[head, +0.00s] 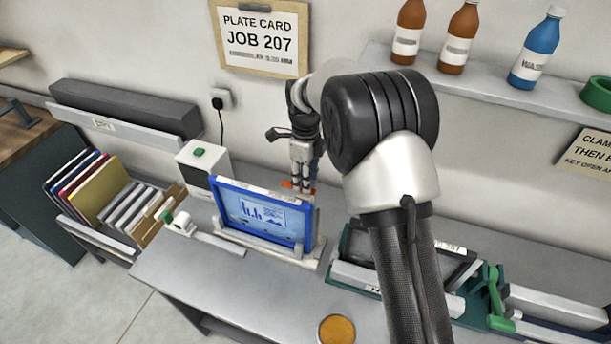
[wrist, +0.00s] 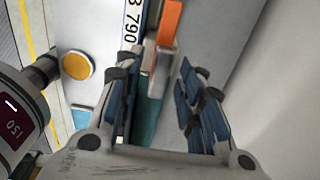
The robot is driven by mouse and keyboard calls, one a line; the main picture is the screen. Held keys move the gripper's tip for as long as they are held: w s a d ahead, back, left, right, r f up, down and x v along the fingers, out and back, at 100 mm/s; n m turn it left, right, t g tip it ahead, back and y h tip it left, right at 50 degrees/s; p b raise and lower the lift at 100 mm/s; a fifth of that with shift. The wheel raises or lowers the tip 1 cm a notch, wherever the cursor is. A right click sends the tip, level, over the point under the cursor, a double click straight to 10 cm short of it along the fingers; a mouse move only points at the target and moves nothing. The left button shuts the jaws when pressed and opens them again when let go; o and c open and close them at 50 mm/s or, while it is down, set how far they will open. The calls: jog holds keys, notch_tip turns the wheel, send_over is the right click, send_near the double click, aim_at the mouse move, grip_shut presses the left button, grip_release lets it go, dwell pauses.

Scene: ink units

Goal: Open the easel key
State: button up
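A blue-framed panel with a chart on its face (head: 258,212) stands tilted in a grey easel (head: 290,250) on the bench. A small orange piece (head: 288,184) shows behind the panel, by my gripper (head: 303,165); it looks like the easel key. In the wrist view this orange tab (wrist: 169,22) sits on a grey block (wrist: 158,68), just beyond my gripper (wrist: 158,62). My gripper is open, its dark pads apart on either side of the grey block's near end. Whether either pad touches it I cannot tell.
My arm hides part of a dark tray unit (head: 355,274) at right, which has a green lever (head: 495,300). A white box with a green button (head: 203,165) stands left of the panel. An orange disc (head: 337,330) lies at the bench front. Bottles stand on a wall shelf (head: 480,82).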

notch_tip(320, 180, up, 12)
dwell(0.5)
dwell(0.3)
